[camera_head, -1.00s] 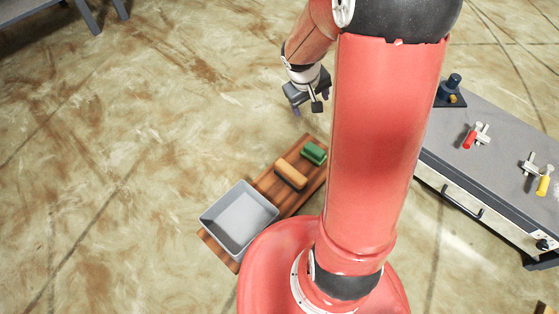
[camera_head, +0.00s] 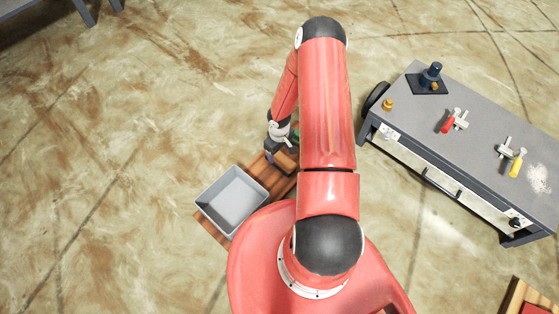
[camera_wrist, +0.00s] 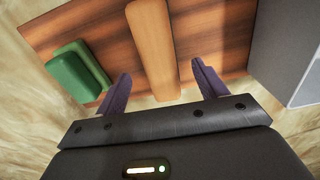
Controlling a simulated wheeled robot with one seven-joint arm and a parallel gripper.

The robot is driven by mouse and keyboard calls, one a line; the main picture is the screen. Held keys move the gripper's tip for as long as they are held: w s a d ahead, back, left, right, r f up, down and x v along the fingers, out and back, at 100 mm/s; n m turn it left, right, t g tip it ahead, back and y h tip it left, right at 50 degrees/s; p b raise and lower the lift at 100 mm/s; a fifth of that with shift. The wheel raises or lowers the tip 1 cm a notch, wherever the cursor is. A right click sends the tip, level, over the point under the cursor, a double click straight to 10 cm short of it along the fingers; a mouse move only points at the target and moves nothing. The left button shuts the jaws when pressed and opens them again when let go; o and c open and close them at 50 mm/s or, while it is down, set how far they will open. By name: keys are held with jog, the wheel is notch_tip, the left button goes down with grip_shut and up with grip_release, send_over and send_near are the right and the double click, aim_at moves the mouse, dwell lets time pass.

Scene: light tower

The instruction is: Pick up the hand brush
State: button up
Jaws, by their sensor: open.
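The hand brush (camera_head: 285,162) lies on a wooden board in the head view, partly hidden by my arm. In the wrist view its long tan wooden body (camera_wrist: 152,45) runs from the top edge to between my fingers. Earlier, dark bristles showed along its underside. My gripper (camera_wrist: 161,72) is open, one purple finger on each side of the brush, with a visible gap to each. I cannot tell whether the fingertips are level with the brush or still above it. In the head view my gripper (camera_head: 272,153) is at the brush's left end, mostly hidden by my wrist.
A green block (camera_wrist: 78,72) lies left of the brush on the wooden board (camera_wrist: 215,35). A grey open bin (camera_head: 232,200) stands on the board's other end. To the right is a grey cart (camera_head: 450,150) bearing tools and a patch of white grains (camera_head: 540,178). Open floor lies left.

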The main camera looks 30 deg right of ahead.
aim_at(279, 155)
notch_tip(279, 155, down, 5)
jog(key=shift+s+f, duration=0.15)
jog(key=shift+f, duration=0.05)
jog(key=shift+c, duration=0.3)
jog(key=c, duration=1.1)
jog(key=shift+r, duration=0.1)
notch_tip(279, 155, up, 20)
jog(key=p, duration=0.2)
jog(key=shift+p, duration=0.3)
